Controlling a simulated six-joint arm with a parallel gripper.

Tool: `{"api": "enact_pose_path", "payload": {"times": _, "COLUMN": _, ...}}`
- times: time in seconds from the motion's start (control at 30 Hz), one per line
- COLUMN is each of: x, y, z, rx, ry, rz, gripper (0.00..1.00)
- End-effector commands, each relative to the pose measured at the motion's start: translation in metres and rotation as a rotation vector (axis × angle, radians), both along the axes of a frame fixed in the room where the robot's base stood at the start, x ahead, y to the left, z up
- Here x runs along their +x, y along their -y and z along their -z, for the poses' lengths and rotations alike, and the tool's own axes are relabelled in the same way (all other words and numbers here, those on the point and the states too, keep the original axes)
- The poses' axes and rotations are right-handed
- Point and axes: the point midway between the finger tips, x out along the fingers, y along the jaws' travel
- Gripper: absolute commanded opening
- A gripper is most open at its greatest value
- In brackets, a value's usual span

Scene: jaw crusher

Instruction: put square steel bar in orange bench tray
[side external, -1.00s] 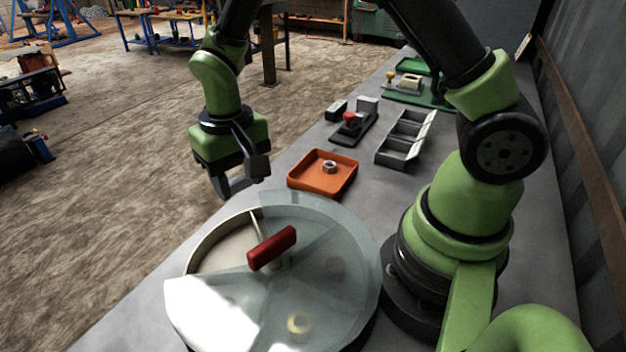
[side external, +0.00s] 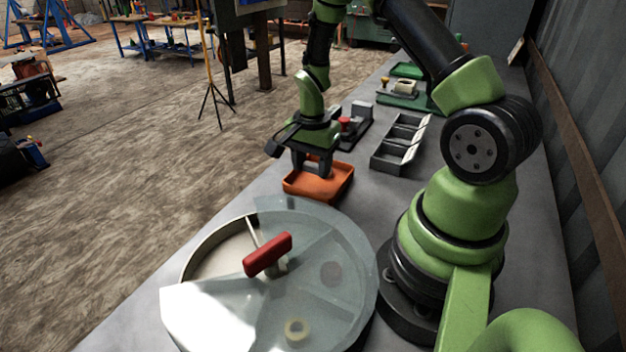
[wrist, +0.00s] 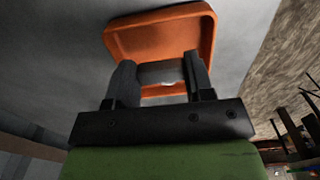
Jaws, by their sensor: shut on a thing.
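The orange bench tray (side external: 322,186) lies on the bench beyond the round lidded container. My gripper (side external: 312,168) is over the tray, fingers pointing down, and hides part of its inside. In the wrist view, my gripper (wrist: 160,78) is shut on a grey steel piece, the square steel bar (wrist: 160,72), which lies across between the two fingers. The orange tray (wrist: 150,32) shows behind it. I cannot tell whether the bar touches the tray floor. A small pale patch below the bar is too unclear to name.
A round container with a clear lid (side external: 330,235) and red handle (side external: 267,255) stands in front of the tray. A grey compartment tray (side external: 400,143) is to the right. A red-knobbed device (side external: 352,128) stands close behind my gripper.

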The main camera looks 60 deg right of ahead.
Motion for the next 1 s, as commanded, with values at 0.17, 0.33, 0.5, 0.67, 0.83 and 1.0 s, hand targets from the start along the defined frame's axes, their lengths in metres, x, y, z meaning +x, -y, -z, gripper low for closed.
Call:
{"api": "enact_pose_path", "payload": {"times": 0.17, "x": 0.000, "y": -0.001, "z": 0.024, "rx": 0.002, "ry": -0.002, "rz": -0.001, "gripper": 0.23}}
{"api": "enact_pose_path", "payload": {"times": 0.33, "x": 0.000, "y": 0.000, "z": 0.042, "rx": 0.000, "ry": 0.000, "rz": -0.002, "gripper": 0.23}}
{"api": "enact_pose_path", "payload": {"times": 0.5, "x": 0.001, "y": 0.000, "z": 0.043, "rx": -0.001, "ry": 0.002, "rz": -0.002, "gripper": 0.23}}
{"api": "enact_pose_path", "payload": {"times": 0.67, "x": 0.000, "y": 0.000, "z": 0.045, "rx": 0.000, "ry": 0.001, "rz": -0.003, "gripper": 0.23}}
{"api": "enact_pose_path", "payload": {"times": 0.83, "x": 0.001, "y": 0.000, "z": 0.046, "rx": 0.000, "ry": 0.002, "rz": -0.002, "gripper": 0.71}}
{"api": "enact_pose_path", "payload": {"times": 1.0, "x": 0.000, "y": 0.000, "z": 0.046, "rx": 0.000, "ry": 0.001, "rz": -0.003, "gripper": 0.74}}
